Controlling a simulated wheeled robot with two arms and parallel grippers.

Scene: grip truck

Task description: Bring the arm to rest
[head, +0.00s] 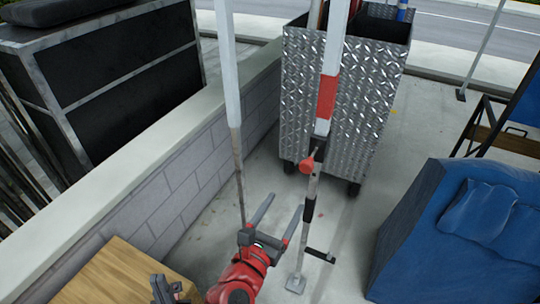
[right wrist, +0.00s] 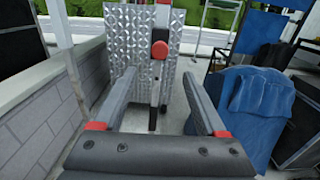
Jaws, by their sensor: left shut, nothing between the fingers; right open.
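My right gripper (head: 284,208) is red with two grey fingers, low in the middle of the head view. In the right wrist view the right gripper (right wrist: 160,98) is open with nothing between its fingers. My left gripper (head: 165,290) shows only partly at the bottom edge of the head view, left of the right arm, over a wooden surface; it is shut and empty. A stand with a red knob (head: 306,167) and a black and silver pole (head: 309,208) rises beyond the right gripper. The stand (right wrist: 157,78) shows past the fingertips in the wrist view.
A wheeled diamond-plate cart (head: 345,100) stands behind the pole. A low block wall (head: 185,175) runs along the left, with a wooden box top (head: 120,275) below it. Blue padded fabric (head: 440,235) is at right. A thin white-topped pole (head: 229,80) stands near the wall.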

